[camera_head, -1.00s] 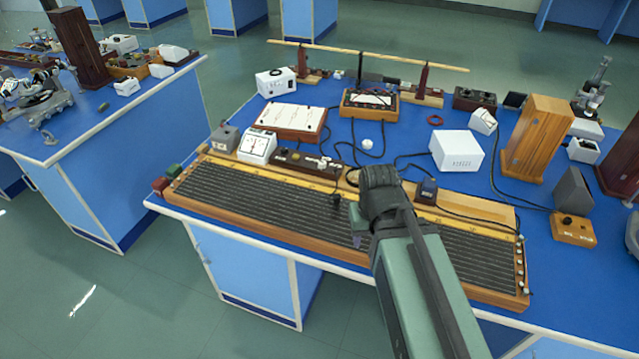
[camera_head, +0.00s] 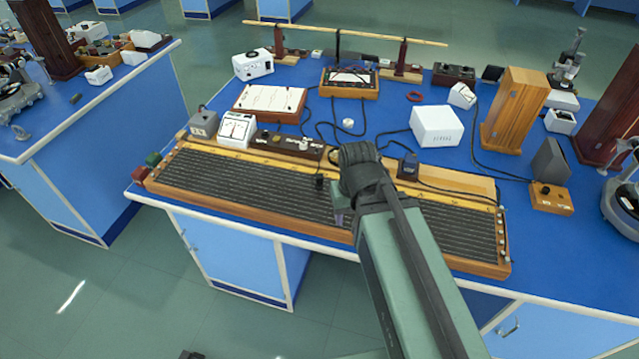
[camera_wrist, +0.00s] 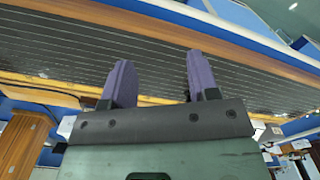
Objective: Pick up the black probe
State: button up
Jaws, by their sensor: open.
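The black probe (camera_head: 319,182) is a small dark upright piece on the ribbed dark deck of the long wooden wire board (camera_head: 240,187), near its back edge, with a cable running behind it. My gripper (camera_wrist: 161,75) is open and empty, with two purple fingers spread apart over the ribbed deck in the wrist view. In the head view, a purple fingertip shows below my wrist, to the right of the probe and nearer the front edge. My arm hides part of the board. I cannot make out the probe clearly in the wrist view.
Behind the board stand a white meter (camera_head: 237,130), a dark switch strip (camera_head: 290,145), a small black block (camera_head: 408,167) and a white box (camera_head: 437,126). Loose black cables lie between them. A tall wooden box (camera_head: 515,108) stands at the right.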

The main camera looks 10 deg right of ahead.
aim_at(319, 176)
jog(key=w+a+t, duration=0.2)
jog(key=w, duration=0.7)
jog(key=w+a+t, duration=0.2)
jog(key=w+t, duration=0.1)
jog(key=w, duration=0.5)
jog(key=shift+n, duration=0.3)
jog(key=b+x, duration=0.4)
jog(key=b, duration=0.1)
jog(key=shift+d+f, duration=0.2)
jog(key=shift+f, duration=0.05)
jog(key=shift+w+f+b, duration=0.2)
jog(key=shift+f+b, duration=0.1)
jog(key=shift+b, duration=0.15)
jog(key=shift+r, duration=0.1)
jog(key=shift+g, duration=0.3)
jog(key=b+x, duration=0.4)
jog(key=x, duration=0.1)
jog(key=shift+a+b, duration=0.2)
jog(key=shift+b, duration=0.2)
jog(key=shift+c, duration=0.2)
grip_shut()
